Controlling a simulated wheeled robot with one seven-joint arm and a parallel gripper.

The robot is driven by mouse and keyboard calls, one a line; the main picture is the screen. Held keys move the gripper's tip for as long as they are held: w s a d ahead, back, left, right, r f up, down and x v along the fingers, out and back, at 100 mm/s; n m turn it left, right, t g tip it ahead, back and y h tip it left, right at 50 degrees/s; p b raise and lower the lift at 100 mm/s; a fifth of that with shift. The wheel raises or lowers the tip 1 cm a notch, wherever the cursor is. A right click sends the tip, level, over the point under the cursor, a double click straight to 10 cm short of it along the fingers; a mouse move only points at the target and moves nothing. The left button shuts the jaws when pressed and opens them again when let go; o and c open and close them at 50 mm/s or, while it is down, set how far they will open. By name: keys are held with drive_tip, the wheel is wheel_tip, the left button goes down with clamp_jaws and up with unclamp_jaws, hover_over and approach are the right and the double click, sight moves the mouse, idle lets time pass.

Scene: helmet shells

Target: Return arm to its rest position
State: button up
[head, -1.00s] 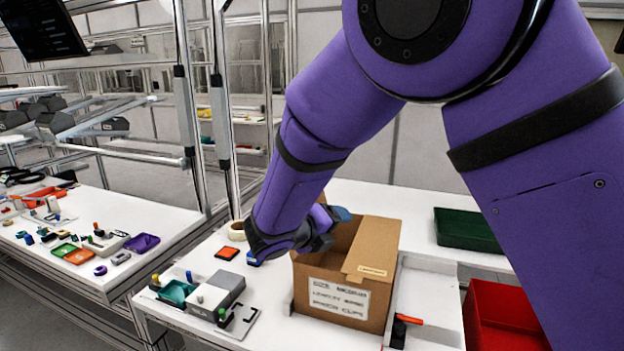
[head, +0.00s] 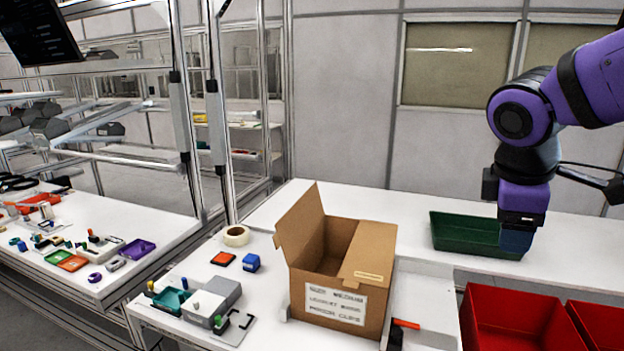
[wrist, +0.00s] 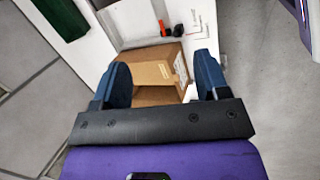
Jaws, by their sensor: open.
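My purple arm reaches in from the right in the head view, with my gripper (head: 516,240) pointing down near the right end of the green tray. In the wrist view my gripper (wrist: 164,85) has its two blue fingers wide apart with nothing held between them. The open cardboard box (wrist: 155,68) shows beyond the fingers, apart from them. In the head view the cardboard box (head: 345,305) stands on the white table with a flap raised and a label on its front. The inside bottom of the box is hidden.
A green tray (head: 462,250) lies on the table at the back right. Red bins (head: 510,340) stand at the front right. A blue block (head: 251,262), an orange square (head: 223,258) and a tape roll (head: 236,236) lie left of the box. A side table (head: 160,228) holds small parts.

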drive_tip(key=s+r+m+t+y, duration=0.2)
drive_tip(key=s+m+y, duration=0.1)
drive_tip(key=s+m, duration=0.8)
drive_tip(key=shift+d+m+t, duration=0.4)
idle(1.2)
